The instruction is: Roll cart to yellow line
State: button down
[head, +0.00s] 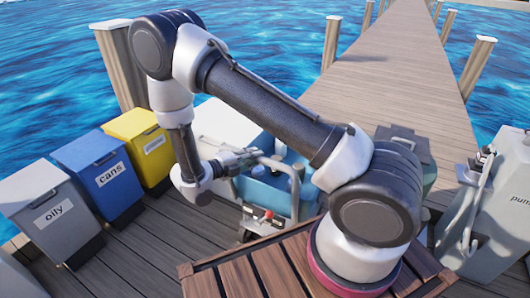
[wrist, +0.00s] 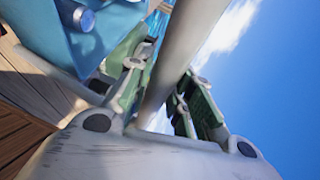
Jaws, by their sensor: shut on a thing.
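The cart (head: 265,190) stands on the wooden deck at the middle of the head view, with a blue body and a pale tubular handle (head: 293,172). A red-tipped part and a small wheel show low at its front. My gripper (head: 240,160) is at the handle's left end. In the wrist view, my gripper (wrist: 160,95) has its green-padded fingers on both sides of the handle bar (wrist: 188,45), shut on it. The blue cart body also shows at the upper left of that view. My arm hides part of the cart. No yellow line is visible in either view.
A grey "oily" bin (head: 47,213), a blue "cans" bin (head: 97,174) and a yellow bin (head: 140,142) stand left. A grey pump cabinet (head: 495,215) stands right. A dark-lidded box (head: 405,140) is partly behind my arm. The pier (head: 400,60) runs away between posts, with water around.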

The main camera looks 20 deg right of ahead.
jog(key=s+a, duration=0.8)
jog(key=a, duration=0.3)
jog(key=s+a, duration=0.9)
jog(key=a, duration=0.2)
jog(key=shift+s+a, duration=0.25)
jog(key=shift+s, duration=0.05)
jog(key=c, duration=1.3)
grip_release()
jog(key=shift+o, duration=0.2)
jog(key=v, duration=1.2)
